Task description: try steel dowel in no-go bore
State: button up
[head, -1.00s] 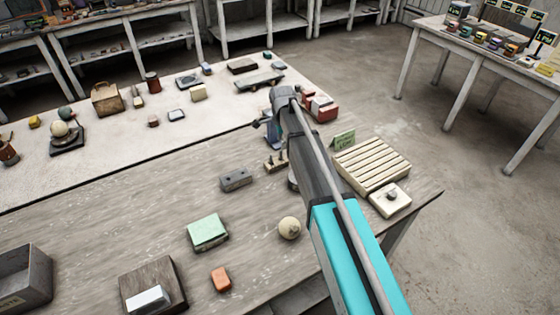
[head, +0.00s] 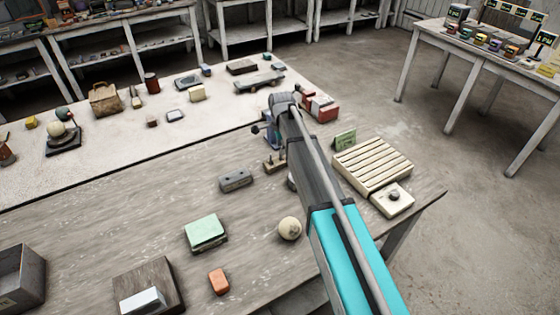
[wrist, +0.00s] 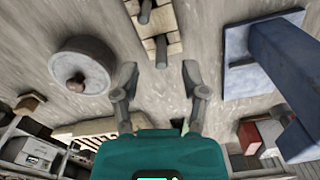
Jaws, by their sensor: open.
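A small wooden rack (head: 275,163) with upright dark pins stands on the grey bench, just left of my arm. In the wrist view the rack (wrist: 158,18) lies beyond my fingertips, with dark steel-looking dowels (wrist: 161,52) standing in it. My gripper (wrist: 159,72) is open and empty. Its two fingers are spread to either side of the nearest dowel and do not visibly touch it. A grey block (head: 236,180) with small dark marks lies left of the rack; I cannot tell which mark is the no-go bore.
A round grey piece with a knob (wrist: 82,64) is left of my gripper; a blue stand (wrist: 275,62) is right. A plaster ball (head: 290,229), green box (head: 206,232) and orange block (head: 219,281) lie nearer. A slatted cream tray (head: 372,163) is right of my arm.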

aim_at(281, 157)
jog(key=shift+f+b, duration=0.95)
jog(key=shift+f, duration=0.3)
grip_shut()
